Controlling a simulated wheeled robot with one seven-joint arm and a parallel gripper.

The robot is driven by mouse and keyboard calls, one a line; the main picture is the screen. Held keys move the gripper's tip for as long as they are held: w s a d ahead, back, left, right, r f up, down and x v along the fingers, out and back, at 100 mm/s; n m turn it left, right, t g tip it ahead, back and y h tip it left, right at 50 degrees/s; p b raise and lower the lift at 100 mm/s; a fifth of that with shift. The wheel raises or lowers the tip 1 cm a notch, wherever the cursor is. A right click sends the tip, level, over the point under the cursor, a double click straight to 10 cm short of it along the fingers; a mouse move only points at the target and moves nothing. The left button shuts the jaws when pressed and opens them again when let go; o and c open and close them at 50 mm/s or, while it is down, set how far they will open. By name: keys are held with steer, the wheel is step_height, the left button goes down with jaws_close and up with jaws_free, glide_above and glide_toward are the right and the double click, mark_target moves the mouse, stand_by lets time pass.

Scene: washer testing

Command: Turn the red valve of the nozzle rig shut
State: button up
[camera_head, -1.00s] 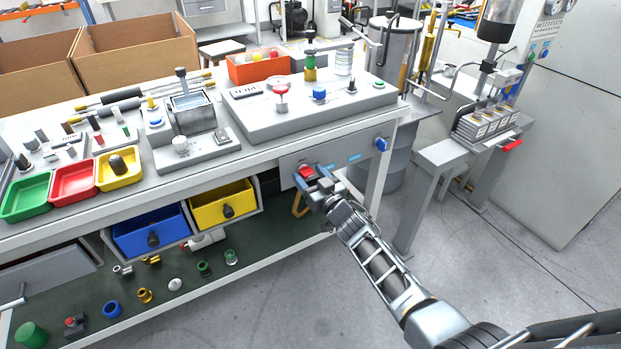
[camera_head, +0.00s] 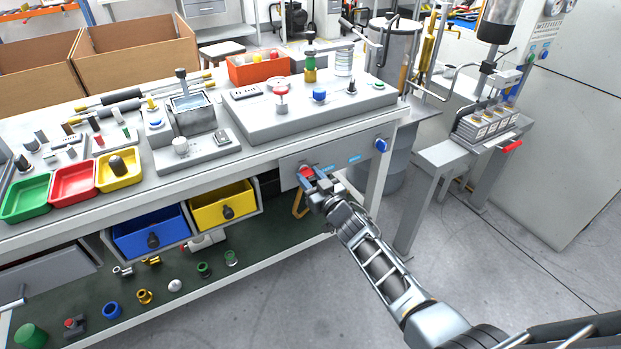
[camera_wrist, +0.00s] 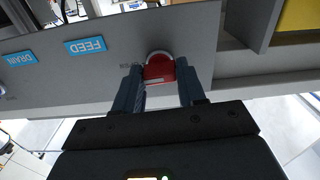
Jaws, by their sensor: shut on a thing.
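The red valve (camera_wrist: 159,70) sits on the front of a grey panel, with its rounded top showing between my gripper's fingers in the wrist view. In the head view the red valve (camera_head: 306,171) is at the left part of the panel (camera_head: 345,150), partly hidden by my gripper (camera_head: 312,179). My gripper (camera_wrist: 160,88) is shut on the red valve, one finger on each side of it. The valve's stem and the contact faces are hidden.
Blue FEED (camera_wrist: 85,45) and DRAIN (camera_wrist: 20,58) labels are on the panel. A blue knob (camera_head: 381,145) is at its right end. A yellow drawer (camera_head: 222,204) stands open below left.

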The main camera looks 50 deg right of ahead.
steer(key=n, duration=0.4)
steer(key=shift+n, duration=0.3)
steer(key=n+b, duration=0.1)
steer(key=n, duration=0.2)
steer(key=shift+a+f+n, duration=0.1)
steer(key=shift+n, duration=0.2)
steer(key=n+b, duration=0.1)
steer(key=n, duration=0.3)
steer(key=shift+n, duration=0.3)
steer(key=shift+n+b, duration=0.65)
steer(key=shift+n, duration=1.55)
steer(key=o, duration=1.1)
steer(key=shift+c, duration=0.2)
steer(key=shift+s, duration=0.1)
